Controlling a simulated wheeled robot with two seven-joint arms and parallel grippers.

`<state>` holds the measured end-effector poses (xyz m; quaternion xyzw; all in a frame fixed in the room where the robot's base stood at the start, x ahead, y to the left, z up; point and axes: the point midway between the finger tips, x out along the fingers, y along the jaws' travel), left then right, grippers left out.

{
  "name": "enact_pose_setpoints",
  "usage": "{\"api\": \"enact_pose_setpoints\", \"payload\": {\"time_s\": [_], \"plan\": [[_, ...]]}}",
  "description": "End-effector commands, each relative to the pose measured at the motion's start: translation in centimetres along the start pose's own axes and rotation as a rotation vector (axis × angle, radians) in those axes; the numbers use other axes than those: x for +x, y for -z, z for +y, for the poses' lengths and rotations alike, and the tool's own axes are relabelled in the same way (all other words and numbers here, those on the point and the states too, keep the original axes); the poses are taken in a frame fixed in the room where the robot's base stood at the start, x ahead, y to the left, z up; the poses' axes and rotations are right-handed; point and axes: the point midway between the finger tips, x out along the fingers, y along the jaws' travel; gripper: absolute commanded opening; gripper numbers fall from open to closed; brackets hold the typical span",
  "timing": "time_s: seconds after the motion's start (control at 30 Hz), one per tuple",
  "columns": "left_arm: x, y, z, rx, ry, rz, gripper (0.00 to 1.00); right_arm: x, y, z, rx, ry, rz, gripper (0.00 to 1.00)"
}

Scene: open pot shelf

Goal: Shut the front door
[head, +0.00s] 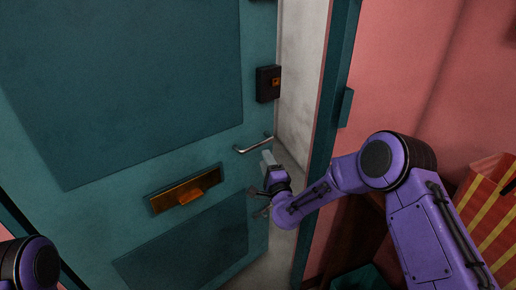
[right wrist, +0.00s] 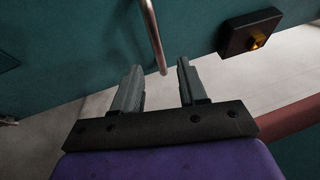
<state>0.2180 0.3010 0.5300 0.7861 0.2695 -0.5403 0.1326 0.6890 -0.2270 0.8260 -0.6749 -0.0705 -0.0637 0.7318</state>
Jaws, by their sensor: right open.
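The front door (head: 120,85) is teal and stands ajar, with a gap between its right edge and the teal frame (head: 334,120). Its silver lever handle (head: 254,146) is near that edge. My right gripper (head: 262,177) is open just below the handle, by the door's edge. In the right wrist view, the handle (right wrist: 153,35) reaches down to between the tips of my open right gripper (right wrist: 160,68); I cannot tell whether they touch. Only a purple part of my left arm shows at the lower left; its gripper is out of view.
A dark lock box (head: 267,84) sits above the handle, and a brass letter slot (head: 186,191) is lower on the door. A pale wall and floor show through the gap. A red and yellow striped thing (head: 490,205) stands at the right by the pink wall (head: 405,70).

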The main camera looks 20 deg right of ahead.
Motion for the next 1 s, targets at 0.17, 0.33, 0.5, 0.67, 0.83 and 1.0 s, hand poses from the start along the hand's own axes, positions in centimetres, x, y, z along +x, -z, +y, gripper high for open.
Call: {"api": "enact_pose_setpoints", "payload": {"time_s": [0.17,0.33,0.5,0.67,0.83,1.0], "plan": [[-0.6,0.2,-0.1,0.0,0.0,0.0,0.43,4.1,0.0,0.0,-0.003,-0.002,0.002,0.42],[-0.7,0.3,-0.1,0.0,0.0,0.0,0.43,7.2,0.0,0.2,-0.004,-0.005,0.001,0.42],[-0.7,0.3,-0.1,0.0,0.0,0.0,0.43,8.7,0.0,0.2,-0.004,-0.007,0.001,0.42],[-0.7,0.3,-0.1,0.0,0.0,0.0,0.43,9.0,0.0,0.2,-0.003,-0.008,0.001,0.42],[-0.7,0.3,-0.1,0.0,0.0,0.0,0.43,8.9,0.0,0.3,-0.004,-0.008,0.001,0.26],[-0.7,0.3,-0.1,0.0,0.0,0.0,0.43,8.9,0.0,0.3,-0.004,-0.008,0.001,0.0]]}}
